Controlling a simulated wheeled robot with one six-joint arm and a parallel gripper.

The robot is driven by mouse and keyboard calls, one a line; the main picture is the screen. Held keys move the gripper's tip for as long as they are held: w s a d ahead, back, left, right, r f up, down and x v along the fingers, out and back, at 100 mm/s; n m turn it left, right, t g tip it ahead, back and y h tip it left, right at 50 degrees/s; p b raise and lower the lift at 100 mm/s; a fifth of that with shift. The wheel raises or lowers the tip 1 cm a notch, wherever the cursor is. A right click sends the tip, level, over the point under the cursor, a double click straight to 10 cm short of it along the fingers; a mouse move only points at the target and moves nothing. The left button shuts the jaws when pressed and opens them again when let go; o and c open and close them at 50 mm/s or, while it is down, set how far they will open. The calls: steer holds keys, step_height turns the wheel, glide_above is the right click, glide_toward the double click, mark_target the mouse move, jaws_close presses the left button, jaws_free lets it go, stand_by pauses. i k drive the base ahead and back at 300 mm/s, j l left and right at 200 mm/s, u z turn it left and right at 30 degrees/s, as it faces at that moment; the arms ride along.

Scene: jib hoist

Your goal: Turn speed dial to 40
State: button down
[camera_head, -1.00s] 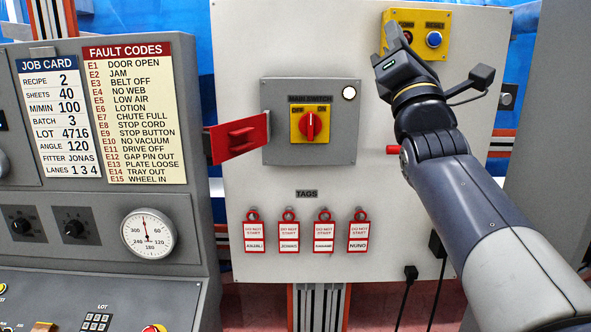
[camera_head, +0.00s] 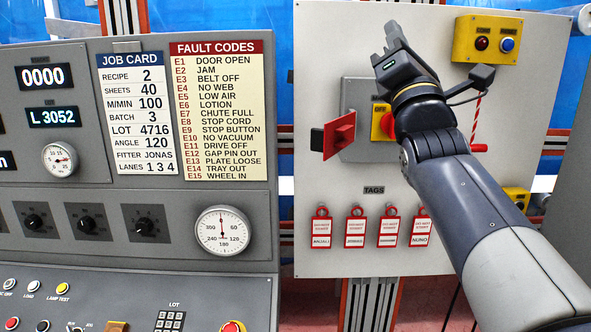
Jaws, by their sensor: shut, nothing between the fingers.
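The grey machine panel on the left carries several dials. A small round white dial (camera_head: 60,159) with a red pointer sits below the "L 3052" display. A larger white dial (camera_head: 222,230) is marked in degrees, its red pointer up near zero. Black knobs (camera_head: 86,224) stand in a row left of it. I cannot read which dial is the speed dial. My gripper (camera_head: 393,40) is shut and empty. It is in the upper right of the picture, in front of the white board and apart from the dials.
The white board (camera_head: 325,262) carries the main switch (camera_head: 381,122), partly hidden by my arm, an open red hasp flap (camera_head: 341,135), red tags (camera_head: 355,227) and a yellow button box (camera_head: 496,41). The job card (camera_head: 132,115) reads M/MIN 100. Buttons and a red stop knob (camera_head: 232,326) line the lower console.

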mark_target(86, 224)
steer(key=k+j, duration=0.1)
steer(key=j, duration=0.35)
steer(key=k+j, duration=0.15)
steer(key=j, duration=0.3)
steer(key=k+j, duration=0.1)
steer(key=j, duration=0.35)
steer(key=k+j, duration=0.1)
steer(key=j, duration=0.35)
steer(key=k+j, duration=0.35)
steer(key=j, duration=0.3)
steer(key=k+j, duration=0.2)
steer(key=j, duration=0.1)
